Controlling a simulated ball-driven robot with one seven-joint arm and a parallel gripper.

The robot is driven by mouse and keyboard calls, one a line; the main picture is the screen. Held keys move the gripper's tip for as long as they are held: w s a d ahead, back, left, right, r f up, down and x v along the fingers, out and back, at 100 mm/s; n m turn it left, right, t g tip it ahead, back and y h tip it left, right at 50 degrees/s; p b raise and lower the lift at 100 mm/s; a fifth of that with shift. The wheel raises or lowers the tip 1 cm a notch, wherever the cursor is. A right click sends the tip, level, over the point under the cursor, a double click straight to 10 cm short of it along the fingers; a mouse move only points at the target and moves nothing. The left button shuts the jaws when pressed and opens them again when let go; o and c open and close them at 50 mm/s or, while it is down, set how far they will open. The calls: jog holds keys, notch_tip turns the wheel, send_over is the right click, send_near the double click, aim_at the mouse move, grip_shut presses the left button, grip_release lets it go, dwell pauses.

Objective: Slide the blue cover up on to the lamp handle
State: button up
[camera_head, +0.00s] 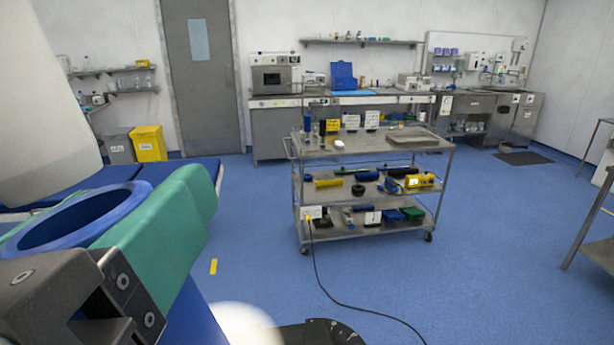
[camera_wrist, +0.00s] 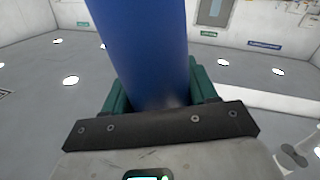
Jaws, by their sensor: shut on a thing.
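The blue cover (camera_head: 175,318) is a hollow tube with a round open rim at its top, at the lower left of the head view. My gripper (camera_head: 95,225), with green finger pads, is shut on the cover, one pad on each side just below the rim. In the wrist view the cover (camera_wrist: 150,50) runs as a plain blue cylinder between the two green pads and out past the top edge. The cover looks roughly upright in the head view.
A large white rounded shape (camera_head: 45,110) fills the upper left, close to the cover; I cannot tell what it is. A blue-topped table (camera_head: 180,171) lies behind the gripper. A steel trolley (camera_head: 350,155) with several items stands mid-room, its cable on the floor. The blue floor around it is open.

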aim_at(61, 117)
jog(key=shift+w+a+r+p, duration=0.1)
jog(key=shift+a+r+p, duration=0.1)
jog(key=shift+r+p, duration=0.6)
jog(key=shift+s+a+r+p, duration=0.1)
jog(key=shift+a+r+p, duration=0.1)
jog(key=shift+r+p, duration=0.5)
jog(key=shift+w+a+r+p, duration=0.1)
jog(key=shift+a+r+p, duration=0.1)
jog(key=shift+r+p, duration=0.6)
jog(key=shift+a+r, duration=0.3)
jog(key=shift+r, duration=1)
jog(key=shift+a+r, duration=0.35)
jog(key=shift+r, duration=0.95)
jog(key=shift+a+r, duration=0.3)
jog(key=shift+r, duration=1)
jog(key=o, duration=1.4)
jog(key=s+b, duration=0.3)
jog(key=s, duration=0.7)
jog(key=shift+s+d, duration=0.2)
jog(key=shift+s, duration=0.15)
jog(key=shift+r, duration=0.1)
